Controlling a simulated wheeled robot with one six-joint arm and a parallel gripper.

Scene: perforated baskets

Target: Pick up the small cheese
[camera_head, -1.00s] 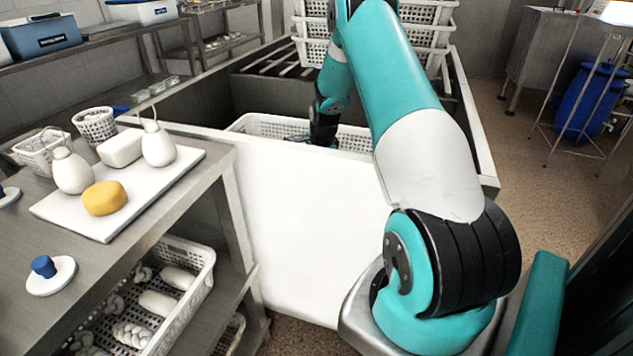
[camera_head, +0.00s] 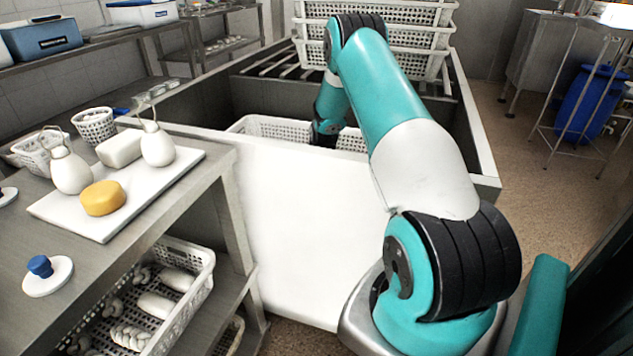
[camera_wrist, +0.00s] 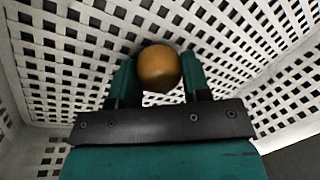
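A small rounded orange-brown cheese (camera_wrist: 158,68) shows in the wrist view inside a white perforated basket (camera_wrist: 62,82). My gripper (camera_wrist: 160,75) has one teal finger on each side of it. The cheese fills most of the space between the fingers; I cannot tell whether both fingers touch it. In the head view my arm reaches down into the white basket (camera_head: 265,126) in the trough. The basket's near wall and the trough's edge hide the gripper and the cheese there.
Stacked white baskets (camera_head: 400,40) stand behind the arm. At left, a metal table (camera_head: 120,262) bears a white board (camera_head: 95,225) with a yellow cheese (camera_head: 103,198) and white pear-shaped cheeses (camera_head: 158,146). The basket walls surround my gripper closely.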

